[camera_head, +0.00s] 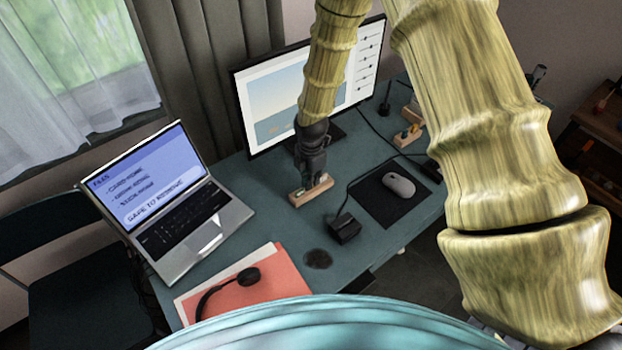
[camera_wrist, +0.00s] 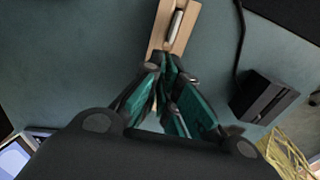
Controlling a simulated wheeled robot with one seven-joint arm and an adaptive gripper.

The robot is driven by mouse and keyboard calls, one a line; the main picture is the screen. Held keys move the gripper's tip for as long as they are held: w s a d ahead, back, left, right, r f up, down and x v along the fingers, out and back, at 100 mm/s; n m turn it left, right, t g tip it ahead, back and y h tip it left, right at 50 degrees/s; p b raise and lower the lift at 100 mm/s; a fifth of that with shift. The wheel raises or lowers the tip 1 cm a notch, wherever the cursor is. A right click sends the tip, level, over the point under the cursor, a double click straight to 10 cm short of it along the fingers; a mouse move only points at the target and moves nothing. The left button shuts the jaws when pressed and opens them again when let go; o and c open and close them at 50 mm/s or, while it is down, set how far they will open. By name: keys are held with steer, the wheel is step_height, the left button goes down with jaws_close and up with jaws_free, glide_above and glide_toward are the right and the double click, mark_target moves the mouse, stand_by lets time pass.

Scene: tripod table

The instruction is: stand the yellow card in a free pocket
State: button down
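My gripper (camera_head: 311,168) points down at a small wooden block (camera_head: 312,190) in the middle of the desk. In the wrist view the block (camera_wrist: 157,42) has a slot with a thin pale piece (camera_wrist: 175,24) in it, just ahead of my fingers. The teal-padded fingers (camera_wrist: 168,78) come close together at the block's near end. Whether they pinch something thin or touch the block is unclear. I cannot make out the yellow card in either view; it may be hidden by my gripper or seen edge-on.
A black box (camera_head: 344,228) with a cable stands right of the block, also in the wrist view (camera_wrist: 264,98). A monitor (camera_head: 265,95) is behind, a laptop (camera_head: 180,215) left, a mouse (camera_head: 399,185) right. Another wooden holder (camera_head: 405,140) stands at the back right.

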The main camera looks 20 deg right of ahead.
steer(key=shift+f, duration=0.3)
steer(key=c, duration=1.6)
jaws_free()
steer(key=shift+o, duration=0.2)
steer(key=shift+r, duration=0.1)
step_height(320, 180, up, 12)
